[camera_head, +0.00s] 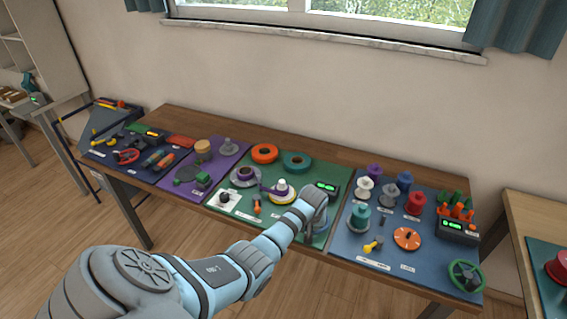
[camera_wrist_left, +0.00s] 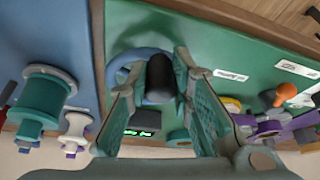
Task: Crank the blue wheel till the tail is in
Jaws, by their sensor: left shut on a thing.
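The blue wheel (camera_wrist_left: 118,68) lies on the green mat (camera_wrist_left: 205,37) in the left wrist view, partly covered by my fingers. Its dark upright handle (camera_wrist_left: 159,82) stands between the fingertips. My left gripper (camera_wrist_left: 160,72) is shut on this handle. No cord tail can be made out in either view. My right gripper is in neither view.
A display box with green digits (camera_head: 326,188) stands just behind my gripper. A white cone on a yellow-rimmed disc (camera_head: 283,197) is to its left. A teal spool (camera_head: 359,217) stands close on the right, on the blue mat (camera_head: 345,240). Orange (camera_head: 264,153) and teal rings lie behind.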

